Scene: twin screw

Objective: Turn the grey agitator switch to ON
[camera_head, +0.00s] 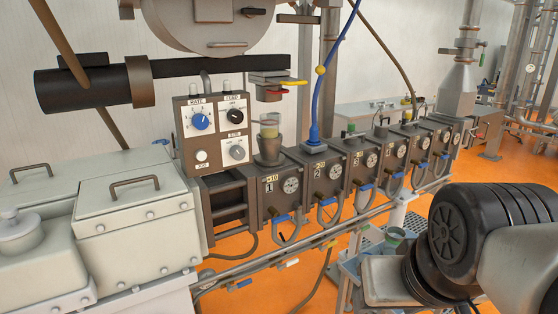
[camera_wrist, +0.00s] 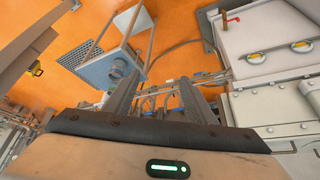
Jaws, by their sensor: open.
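The grey agitator switch (camera_head: 237,153) appears to be the grey knob at the lower right of the control panel (camera_head: 219,176) in the head view. Its lettering is too small to read, so I cannot tell its setting. Above it is a black knob (camera_head: 235,115), and at upper left a blue knob (camera_head: 200,121). A white round button (camera_head: 201,156) is at lower left. In the wrist view my gripper (camera_wrist: 158,84) is open, with nothing between its fingers. The switch is not visible there. In the head view the gripper is out of frame, with my arm at lower right.
A row of grey barrel blocks with gauges (camera_head: 291,185) runs right from the panel. A cup-like hopper (camera_head: 269,140) and a blue hose (camera_head: 316,100) rise from it. A grey lidded housing (camera_head: 130,220) stands left. Orange floor shows in front of the machine.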

